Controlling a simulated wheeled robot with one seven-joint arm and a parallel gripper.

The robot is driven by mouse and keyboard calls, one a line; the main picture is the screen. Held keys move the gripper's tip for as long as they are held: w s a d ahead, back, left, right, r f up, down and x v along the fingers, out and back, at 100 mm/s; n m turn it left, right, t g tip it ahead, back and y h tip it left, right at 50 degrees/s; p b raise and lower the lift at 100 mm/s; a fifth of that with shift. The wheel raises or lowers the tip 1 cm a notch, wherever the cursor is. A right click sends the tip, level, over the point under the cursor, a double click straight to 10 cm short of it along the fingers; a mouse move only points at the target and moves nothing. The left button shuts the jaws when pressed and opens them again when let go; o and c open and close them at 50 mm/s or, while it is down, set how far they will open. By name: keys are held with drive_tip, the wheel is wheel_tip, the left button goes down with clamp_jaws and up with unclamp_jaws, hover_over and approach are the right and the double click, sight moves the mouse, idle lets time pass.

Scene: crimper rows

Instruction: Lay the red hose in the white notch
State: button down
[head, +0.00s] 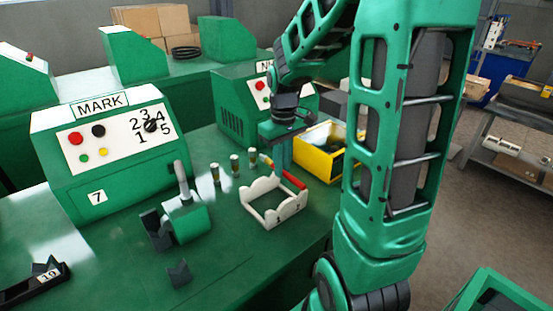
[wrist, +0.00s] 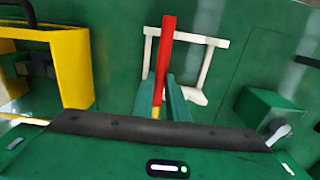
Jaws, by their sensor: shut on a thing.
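The red hose (head: 294,179) has a red length and a yellow end (head: 266,160). My gripper (head: 281,161) is shut on the hose near where red meets yellow. The white notched rack (head: 289,213) stands on the green bench, with scooped notches in its walls and the digits 1 and 2 on its front. The hose is over the rack's far right side in the head view. In the wrist view, the red hose (wrist: 168,40) runs up from between my fingers (wrist: 161,97) and crosses the left end of the white rack (wrist: 212,43). I cannot tell whether they touch.
A yellow bin (head: 313,167) stands close right of my gripper. Several small brass-topped cylinders (head: 235,165) stand left of the rack. A green crimper with a lever (head: 187,220) stands further left. The MARK machine (head: 103,165) is behind it. Bench in front of the rack is clear.

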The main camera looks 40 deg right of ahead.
drive_tip(key=shift+f, duration=2.25)
drive_tip(key=c, duration=1.7)
unclamp_jaws()
drive_tip(key=shift+o, duration=0.2)
drive_tip(key=shift+r, duration=0.1)
wheel_tip(320, 180, up, 10)
drive_tip(key=shift+w+r, duration=0.1)
drive_tip(key=shift+r, duration=0.15)
